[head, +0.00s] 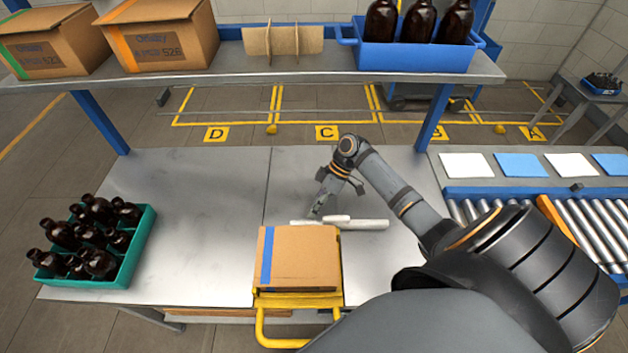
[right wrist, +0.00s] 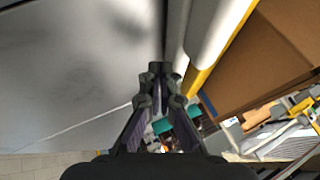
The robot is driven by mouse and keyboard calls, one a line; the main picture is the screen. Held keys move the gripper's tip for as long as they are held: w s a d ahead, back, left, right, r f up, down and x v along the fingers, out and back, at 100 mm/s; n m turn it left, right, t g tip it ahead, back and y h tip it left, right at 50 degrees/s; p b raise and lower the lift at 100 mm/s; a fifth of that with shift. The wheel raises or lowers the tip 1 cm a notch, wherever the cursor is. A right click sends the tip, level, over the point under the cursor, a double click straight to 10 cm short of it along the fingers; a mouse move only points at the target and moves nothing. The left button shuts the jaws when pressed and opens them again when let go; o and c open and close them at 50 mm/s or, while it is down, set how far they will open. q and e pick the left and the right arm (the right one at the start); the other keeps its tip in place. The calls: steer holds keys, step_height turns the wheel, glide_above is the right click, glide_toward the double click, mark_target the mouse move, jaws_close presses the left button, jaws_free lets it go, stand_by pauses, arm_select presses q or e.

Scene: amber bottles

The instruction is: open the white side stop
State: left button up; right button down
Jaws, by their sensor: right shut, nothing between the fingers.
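The white side stop (head: 365,224) is a pair of white bars lying across the far side of the cardboard box (head: 308,258). The box has a blue stripe and sits on a yellow frame (head: 262,325). My right gripper (head: 314,213) is shut and empty, pointing down at the left part of the white bars. In the right wrist view its closed fingertips (right wrist: 160,68) are close beside the white bars (right wrist: 205,35); I cannot tell whether they touch. The box (right wrist: 265,55) is beyond the bars there. My left gripper is not in view.
A teal crate (head: 140,240) of brown bottles stands on the left of the metal table (head: 200,190). A shelf (head: 250,78) above holds cartons and a blue bin (head: 412,57) of bottles. A roller conveyor (head: 480,208) lies right.

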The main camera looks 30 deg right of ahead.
stand_by(0.6)
steer(key=v, duration=1.2)
steer(key=shift+s, duration=0.1)
